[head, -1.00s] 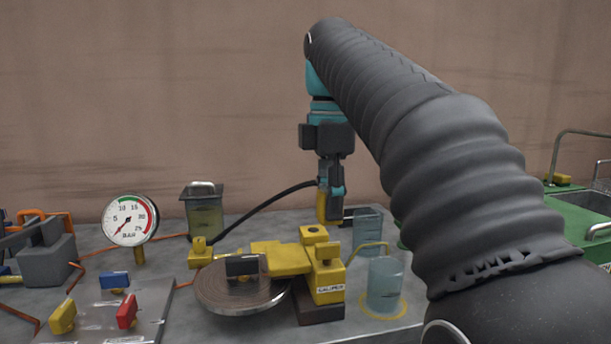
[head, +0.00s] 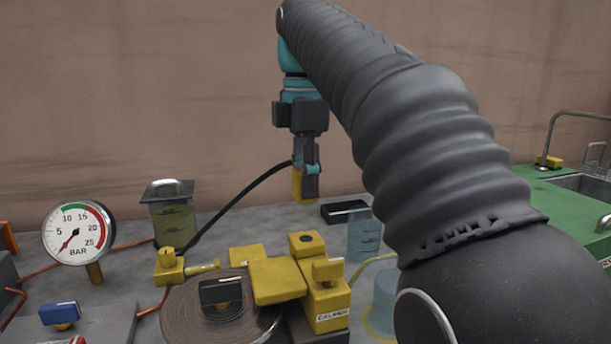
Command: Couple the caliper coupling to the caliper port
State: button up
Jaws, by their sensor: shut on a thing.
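My gripper (head: 306,188) points down above the bench, behind the caliper, and is shut on the yellow caliper coupling (head: 297,187). A black hose runs from the coupling down left to a yellow block (head: 169,268) by the fluid reservoir (head: 172,217). The coupling hangs in the air, roughly upright, apart from the caliper. The yellow caliper (head: 325,298), labelled on its front, sits over a grooved brake disc (head: 222,318). A yellow block with a dark round opening on top (head: 306,240) is at the caliper's back, below the coupling; it looks like the caliper port.
A pressure gauge (head: 78,233) stands at left, with a blue-handled valve (head: 60,313) in front. A clear beaker (head: 364,236) and a dark tray (head: 345,211) are right of the coupling. A green unit with a sink (head: 570,205) is at right. My arm hides part of the bench.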

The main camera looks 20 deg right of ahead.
jog(key=shift+f, duration=0.1)
send_over(306, 238)
jog(key=shift+s+f+b, duration=0.1)
jog(key=shift+f+b, duration=0.35)
jog(key=shift+f, duration=2.35)
jog(key=shift+p, duration=0.5)
jog(key=shift+f+b, duration=0.45)
jog(key=shift+f, duration=0.2)
dwell(0.3)
jog(key=o, duration=1.1)
jog(key=shift+o, duration=0.2)
jog(key=shift+r, duration=0.15)
